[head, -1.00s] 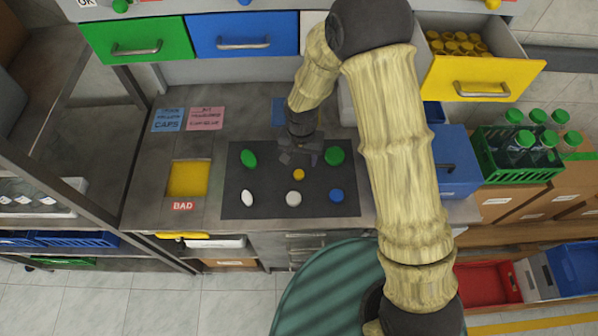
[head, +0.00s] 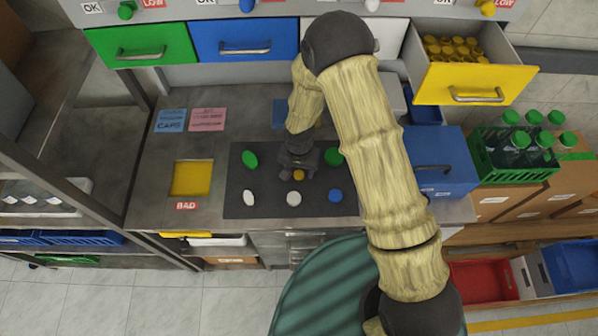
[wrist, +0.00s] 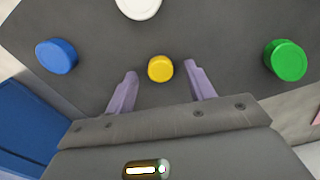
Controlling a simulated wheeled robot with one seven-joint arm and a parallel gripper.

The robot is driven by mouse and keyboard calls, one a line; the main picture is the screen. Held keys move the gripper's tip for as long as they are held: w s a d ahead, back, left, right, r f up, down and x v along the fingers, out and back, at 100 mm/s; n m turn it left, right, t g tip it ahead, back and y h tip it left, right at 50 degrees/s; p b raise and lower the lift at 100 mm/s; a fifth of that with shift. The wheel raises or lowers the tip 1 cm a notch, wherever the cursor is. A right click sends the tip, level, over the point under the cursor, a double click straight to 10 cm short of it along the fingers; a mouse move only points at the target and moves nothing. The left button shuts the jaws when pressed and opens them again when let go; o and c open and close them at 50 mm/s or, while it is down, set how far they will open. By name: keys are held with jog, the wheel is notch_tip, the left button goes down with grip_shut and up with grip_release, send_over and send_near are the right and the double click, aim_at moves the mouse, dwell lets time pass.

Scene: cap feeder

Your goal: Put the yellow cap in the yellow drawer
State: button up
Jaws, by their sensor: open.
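The yellow cap (head: 299,175) lies on the dark mat (head: 262,205), partly covered by my gripper in the head view. In the wrist view the yellow cap (wrist: 160,69) sits beyond and between the tips of my two fingers, with nothing held. My gripper (wrist: 159,72) is open, and in the head view it hangs over the mat (head: 298,172). The yellow drawer (head: 474,84) stands pulled out at the top right, with several yellow caps (head: 455,48) inside.
Green caps (head: 250,159), white caps (head: 293,198) and a blue cap (head: 336,196) lie around on the mat. The green drawer (head: 140,47) and blue drawer (head: 243,37) are shut. A blue box (head: 455,160) and a green bottle crate (head: 512,165) stand to the right.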

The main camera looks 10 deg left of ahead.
aim_at(299, 174)
jog(key=shift+f, duration=0.4)
jog(key=shift+c, duration=0.4)
jog(key=c, duration=1)
grip_shut()
jog(key=shift+r, duration=0.1)
notch_tip(299, 174, up, 10)
jog(key=b, duration=0.2)
jog(key=shift+b, duration=0.35)
